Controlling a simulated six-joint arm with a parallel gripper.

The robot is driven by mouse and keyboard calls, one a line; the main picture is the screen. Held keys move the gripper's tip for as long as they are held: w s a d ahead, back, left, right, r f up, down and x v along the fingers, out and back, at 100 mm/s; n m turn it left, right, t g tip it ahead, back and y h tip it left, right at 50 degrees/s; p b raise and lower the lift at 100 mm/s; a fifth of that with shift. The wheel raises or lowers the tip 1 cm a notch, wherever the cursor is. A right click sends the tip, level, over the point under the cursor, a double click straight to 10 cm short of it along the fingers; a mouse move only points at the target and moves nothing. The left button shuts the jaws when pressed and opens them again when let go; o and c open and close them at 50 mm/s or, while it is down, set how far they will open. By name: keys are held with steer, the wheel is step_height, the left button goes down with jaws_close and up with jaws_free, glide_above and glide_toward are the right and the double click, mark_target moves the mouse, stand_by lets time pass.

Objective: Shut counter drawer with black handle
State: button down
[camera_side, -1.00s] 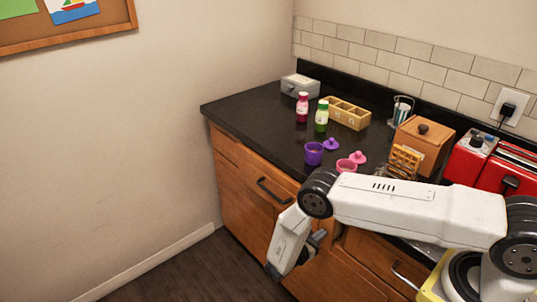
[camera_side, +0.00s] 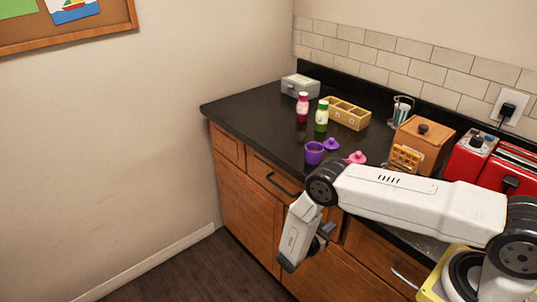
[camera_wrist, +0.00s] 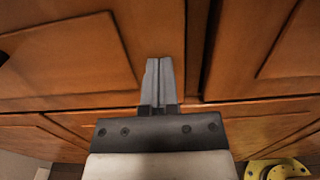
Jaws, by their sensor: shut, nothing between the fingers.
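The counter drawer (camera_side: 262,172) with the black handle (camera_side: 284,185) is in the wooden cabinet below the dark countertop. Its front looks flush or nearly flush with the cabinet face; a small gap cannot be ruled out. My arm hides its right part in the side view. My gripper (camera_side: 326,234) is shut and empty, below and right of the handle, in front of the cabinet. In the wrist view my gripper (camera_wrist: 159,62) shows its two fingers together against a background of wooden panels. Contact with the wood cannot be told, and the black handle is not clearly visible there.
On the countertop (camera_side: 250,115) stand a purple cup (camera_side: 314,153), a red bottle (camera_side: 302,107), a green bottle (camera_side: 321,115) and a wooden box (camera_side: 423,145). A red toaster (camera_side: 507,167) is at the right. A lower drawer has a metal handle (camera_side: 405,279). Floor at left is clear.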

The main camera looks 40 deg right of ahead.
steer(key=a, duration=1.4)
steer(key=s+d+r+m+t+y, duration=0.1)
steer(key=s+r+m+y, duration=0.2)
steer(key=r+m+y, duration=0.3)
steer(key=s+d+r+m+y, duration=0.1)
steer(key=s+r+m+y, duration=0.3)
steer(key=r, duration=0.8)
steer(key=s+d+r+m+t+y, duration=0.1)
steer(key=s+r+m+y, duration=0.2)
steer(key=r+m+y, duration=0.5)
steer(key=shift+s+d+r+t, duration=0.2)
steer(key=shift+s+r+t, duration=0.1)
steer(key=shift+r, duration=0.15)
